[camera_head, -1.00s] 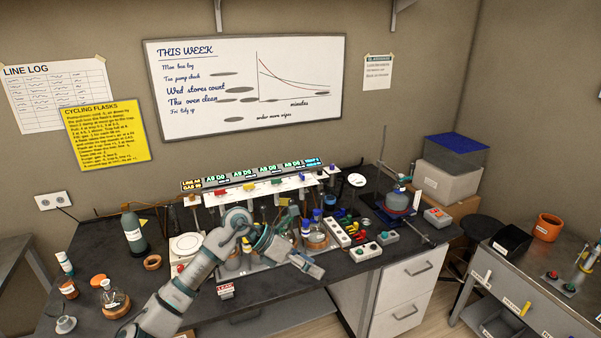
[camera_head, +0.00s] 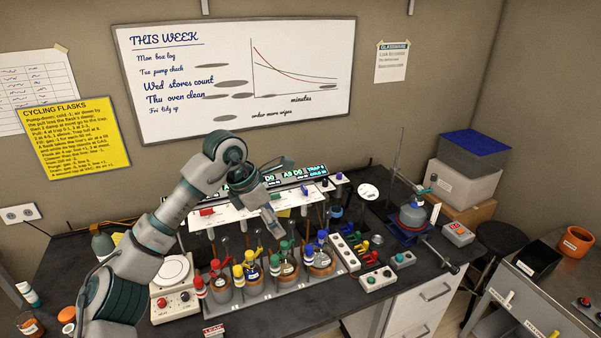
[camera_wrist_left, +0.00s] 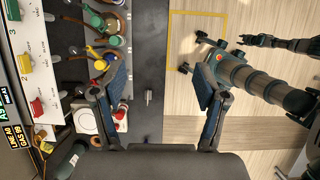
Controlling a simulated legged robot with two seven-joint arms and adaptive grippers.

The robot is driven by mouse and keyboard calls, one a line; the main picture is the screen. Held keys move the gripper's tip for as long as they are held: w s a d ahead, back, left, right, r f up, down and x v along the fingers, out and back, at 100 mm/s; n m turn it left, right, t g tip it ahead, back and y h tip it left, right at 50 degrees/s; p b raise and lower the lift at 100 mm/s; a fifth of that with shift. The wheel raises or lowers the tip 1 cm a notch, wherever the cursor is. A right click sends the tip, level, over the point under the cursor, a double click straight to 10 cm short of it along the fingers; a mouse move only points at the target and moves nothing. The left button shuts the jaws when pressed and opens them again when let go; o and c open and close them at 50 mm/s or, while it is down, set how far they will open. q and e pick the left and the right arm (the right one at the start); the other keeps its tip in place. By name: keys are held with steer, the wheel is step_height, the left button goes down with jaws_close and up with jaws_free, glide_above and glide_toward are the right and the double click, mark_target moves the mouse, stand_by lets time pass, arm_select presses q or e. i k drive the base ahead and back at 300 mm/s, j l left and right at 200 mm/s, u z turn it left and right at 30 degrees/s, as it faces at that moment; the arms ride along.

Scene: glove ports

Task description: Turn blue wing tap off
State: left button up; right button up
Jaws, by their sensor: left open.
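A blue wing tap (camera_head: 325,182) is at the right part of the white manifold panel (camera_head: 238,206) in the head view. It is small there, and its exact turn is hard to read. My left gripper (camera_head: 275,222) points down in front of the panel, left of the blue tap and apart from it. In the left wrist view my left gripper (camera_wrist_left: 156,92) is open with nothing between its fingers. A red tap (camera_wrist_left: 37,107) and a yellow tap (camera_wrist_left: 25,63) show on the panel there; the blue tap does not. A dark gripper-like part (camera_wrist_left: 255,41) shows at right, probably my right gripper.
Flasks with red, yellow, green and blue taps (camera_head: 322,236) stand in a rack below the panel. A hotplate (camera_head: 172,275) is at left. A white switch strip (camera_head: 344,253) and a stand with a flask (camera_head: 413,217) are at right.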

mark_target(304, 190)
steer(key=i, duration=1.15)
